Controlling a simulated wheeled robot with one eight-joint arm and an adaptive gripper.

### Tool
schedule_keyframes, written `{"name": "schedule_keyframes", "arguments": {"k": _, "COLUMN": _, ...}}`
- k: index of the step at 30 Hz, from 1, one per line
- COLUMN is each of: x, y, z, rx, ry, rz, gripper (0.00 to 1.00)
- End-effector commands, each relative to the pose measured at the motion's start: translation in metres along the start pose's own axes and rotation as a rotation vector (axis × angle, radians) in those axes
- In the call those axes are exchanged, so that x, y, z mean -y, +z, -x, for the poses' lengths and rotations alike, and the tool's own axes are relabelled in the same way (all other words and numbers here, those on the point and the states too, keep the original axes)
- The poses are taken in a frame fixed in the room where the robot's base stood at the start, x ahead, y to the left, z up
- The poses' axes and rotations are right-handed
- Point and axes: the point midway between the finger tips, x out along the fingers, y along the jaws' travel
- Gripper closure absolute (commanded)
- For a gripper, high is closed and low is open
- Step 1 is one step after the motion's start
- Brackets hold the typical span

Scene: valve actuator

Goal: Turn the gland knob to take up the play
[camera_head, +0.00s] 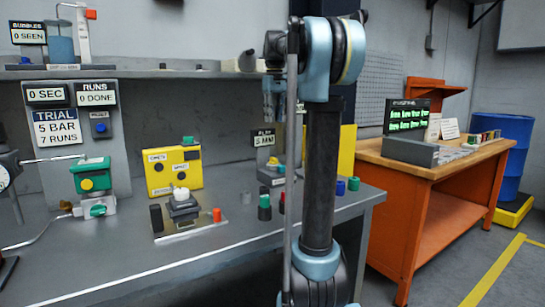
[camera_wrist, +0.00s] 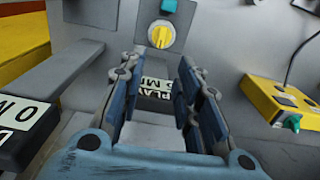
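A yellow round knob (camera_wrist: 161,35) with a small green mark above it sits on a grey face in the wrist view; I take it for the gland knob. My gripper (camera_wrist: 160,66) is open, its blue fingers apart on either side below the knob in the picture. Nothing is between the fingertips, and the gap to the knob cannot be judged. A PLAY sign (camera_wrist: 156,93) shows behind the fingers. In the head view, my gripper (camera_head: 272,112) hangs beside the PLAY 5 MM sign (camera_head: 264,137), partly hidden by my arm. The knob cannot be made out there.
A yellow box (camera_head: 173,170) stands on the grey bench (camera_head: 130,265), and a yellow box (camera_wrist: 283,103) with a green knob is at right in the wrist view. A green valve unit (camera_head: 92,175) stands at left. Small coloured cylinders (camera_head: 265,205) stand near my arm. An orange table (camera_head: 445,190) is at right.

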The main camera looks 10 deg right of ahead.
Motion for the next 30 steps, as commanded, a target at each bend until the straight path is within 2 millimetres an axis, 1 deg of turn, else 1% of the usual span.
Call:
{"name": "schedule_keyframes", "arguments": {"k": 8, "x": 0.004, "y": -0.001, "z": -0.048, "rx": 0.000, "ry": 0.000, "rz": 0.005, "gripper": 0.69}}
{"name": "schedule_keyframes", "arguments": {"k": 21, "x": 0.004, "y": -0.001, "z": -0.123, "rx": 0.000, "ry": 0.000, "rz": 0.005, "gripper": 0.69}}
{"name": "schedule_keyframes", "arguments": {"k": 25, "x": 0.004, "y": -0.001, "z": -0.141, "rx": 0.000, "ry": 0.000, "rz": 0.005, "gripper": 0.69}}
{"name": "schedule_keyframes", "arguments": {"k": 30, "x": 0.004, "y": -0.001, "z": -0.155, "rx": 0.000, "ry": 0.000, "rz": 0.005, "gripper": 0.69}}
